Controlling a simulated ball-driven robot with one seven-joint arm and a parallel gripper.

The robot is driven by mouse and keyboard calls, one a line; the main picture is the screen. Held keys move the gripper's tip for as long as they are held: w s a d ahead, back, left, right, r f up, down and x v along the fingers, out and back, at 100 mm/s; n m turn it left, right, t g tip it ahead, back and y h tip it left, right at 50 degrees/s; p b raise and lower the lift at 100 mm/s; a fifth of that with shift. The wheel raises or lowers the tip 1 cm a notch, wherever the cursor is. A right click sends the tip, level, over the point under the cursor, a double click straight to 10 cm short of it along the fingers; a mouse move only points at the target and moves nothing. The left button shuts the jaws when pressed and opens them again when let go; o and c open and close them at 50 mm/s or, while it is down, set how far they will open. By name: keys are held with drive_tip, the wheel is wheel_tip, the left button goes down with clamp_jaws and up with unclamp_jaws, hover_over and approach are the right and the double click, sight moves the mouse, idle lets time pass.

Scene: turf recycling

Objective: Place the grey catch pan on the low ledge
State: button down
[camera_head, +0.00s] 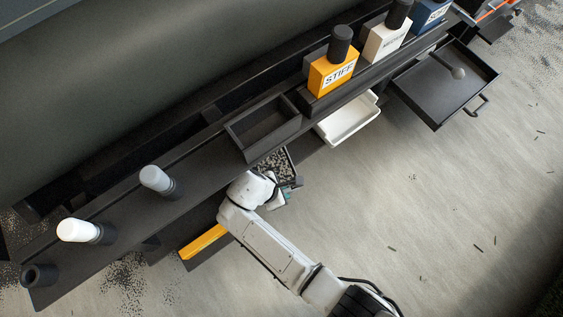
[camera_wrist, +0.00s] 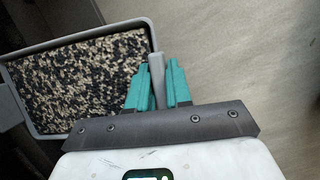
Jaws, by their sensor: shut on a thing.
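The grey catch pan (camera_wrist: 95,33) is filled with mixed black and tan granules and lies at the left of the wrist view. My gripper (camera_wrist: 158,84) has its teal fingers closed on the pan's grey handle, at the right end of the pan. In the head view the catch pan (camera_head: 291,163) shows partly beyond my wrist, beside the dark counter's front edge. My gripper (camera_head: 287,194) is partly hidden there by my wrist. A dark low ledge (camera_head: 308,153) runs below the counter near the pan. I cannot tell whether the pan touches it.
A white tray (camera_head: 352,122) sits right of the pan. An empty dark tray (camera_head: 248,147) and a yellow STIFF bottle (camera_head: 333,75) stand on the counter. A yellow bar (camera_head: 203,242) lies left of my arm. The floor at right is mostly clear, with scattered bits.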

wheel_tip(320, 180, down, 6)
drive_tip(key=b, duration=0.4)
drive_tip(key=shift+f, duration=0.4)
idle(0.5)
drive_tip(key=c, duration=1)
unclamp_jaws()
drive_tip(key=shift+o, duration=0.6)
drive_tip(key=shift+f, duration=0.1)
drive_tip(key=shift+o, duration=1.2)
drive_tip(key=p+v, duration=0.5)
drive_tip(key=v, duration=0.5)
drive_tip(key=shift+r, duration=0.4)
